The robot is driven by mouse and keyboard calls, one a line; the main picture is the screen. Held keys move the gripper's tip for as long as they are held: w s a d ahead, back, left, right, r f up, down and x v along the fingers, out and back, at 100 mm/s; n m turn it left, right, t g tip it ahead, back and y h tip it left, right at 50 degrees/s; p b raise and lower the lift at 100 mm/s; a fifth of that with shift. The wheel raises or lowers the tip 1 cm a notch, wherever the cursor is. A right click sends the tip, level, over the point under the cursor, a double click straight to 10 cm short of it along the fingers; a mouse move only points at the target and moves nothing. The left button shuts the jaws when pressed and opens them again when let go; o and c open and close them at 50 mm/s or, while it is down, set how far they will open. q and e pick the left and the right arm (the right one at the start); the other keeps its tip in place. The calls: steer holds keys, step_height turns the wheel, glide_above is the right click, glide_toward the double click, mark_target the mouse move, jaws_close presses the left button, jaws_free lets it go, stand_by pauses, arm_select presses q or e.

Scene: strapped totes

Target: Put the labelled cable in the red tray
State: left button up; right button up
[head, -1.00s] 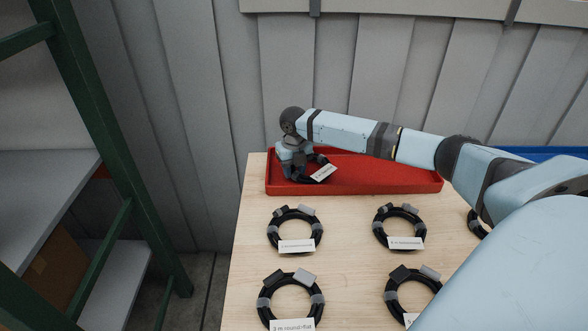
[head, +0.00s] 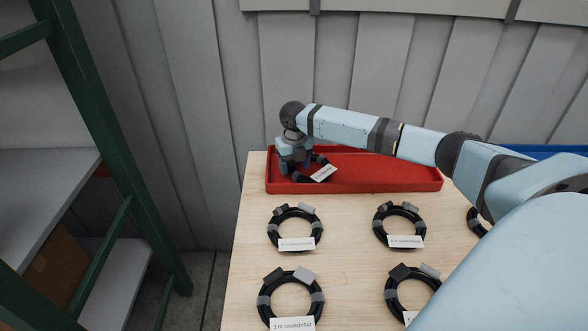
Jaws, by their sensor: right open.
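The red tray (head: 390,184) lies at the back of the wooden table. A black coiled cable with a white label (head: 323,173) is at the tray's left end, partly hidden by my right gripper. My right gripper (head: 297,172) is low over the tray's left end, pointing down, with its fingers apart around or beside this cable. The label's writing is too small to read. My left gripper is not in view.
Several black cable coils with white labels lie on the table (head: 345,270), among them a front left coil (head: 264,302) and a back left coil (head: 270,231). A blue tray (head: 545,151) is at the right. A green-framed shelf (head: 118,215) stands left.

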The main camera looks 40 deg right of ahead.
step_height(320, 180, up, 11)
steer(key=p, duration=0.1)
steer(key=shift+a, duration=0.1)
stand_by(0.6)
